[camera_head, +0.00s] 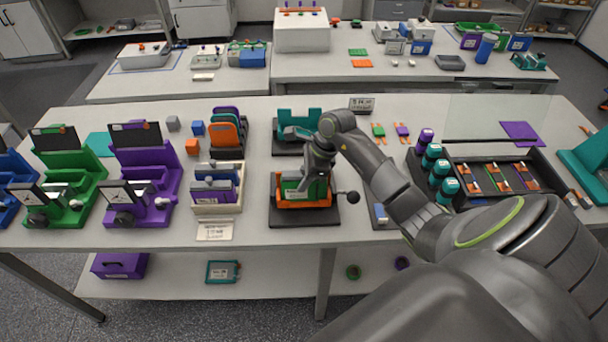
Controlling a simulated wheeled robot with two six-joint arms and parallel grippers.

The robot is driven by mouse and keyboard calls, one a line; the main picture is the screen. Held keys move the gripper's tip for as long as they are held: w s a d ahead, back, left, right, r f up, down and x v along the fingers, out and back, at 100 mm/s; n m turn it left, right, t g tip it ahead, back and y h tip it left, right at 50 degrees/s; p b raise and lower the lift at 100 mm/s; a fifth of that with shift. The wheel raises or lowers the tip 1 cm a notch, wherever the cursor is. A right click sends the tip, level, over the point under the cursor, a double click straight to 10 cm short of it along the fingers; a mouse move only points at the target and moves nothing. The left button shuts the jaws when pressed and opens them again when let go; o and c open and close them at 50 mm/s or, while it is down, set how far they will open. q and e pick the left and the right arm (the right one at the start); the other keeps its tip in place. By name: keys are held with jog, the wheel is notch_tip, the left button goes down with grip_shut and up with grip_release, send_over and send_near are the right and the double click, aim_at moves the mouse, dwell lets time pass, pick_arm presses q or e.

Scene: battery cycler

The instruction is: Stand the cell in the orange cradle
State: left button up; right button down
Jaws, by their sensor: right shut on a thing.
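The orange cradle (303,204) sits on a dark base plate (305,220) near the front middle of the table. The cell (291,186), green with a pale label, stands upright at the cradle, its lower edge at or behind the orange front wall. I cannot tell how deep it sits. My right gripper (308,184) comes down over the cradle from the right and is shut on the cell. The fingers and wrist hide part of the cell and the cradle's back. My left gripper is not in view.
A black ball-knob lever (352,197) sticks out right of the cradle. A teal cradle (300,122) stands behind it. A black tray (490,178) lies right.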

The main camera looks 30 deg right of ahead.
jog(key=shift+w, duration=0.1)
jog(key=shift+f+b, duration=0.25)
jog(key=shift+b, duration=0.25)
jog(key=c, duration=1.2)
grip_release()
jog(key=shift+s, duration=0.25)
jog(key=shift+o, duration=0.2)
jog(key=shift+r+p, duration=0.35)
jog(key=shift+p, duration=0.15)
jog(key=b+v, duration=0.5)
jog(key=v, duration=0.5)
jog(key=shift+d+r, duration=0.2)
jog(key=shift+r, duration=0.1)
jog(key=shift+s+d+r, duration=0.1)
jog(key=shift+r, duration=0.45)
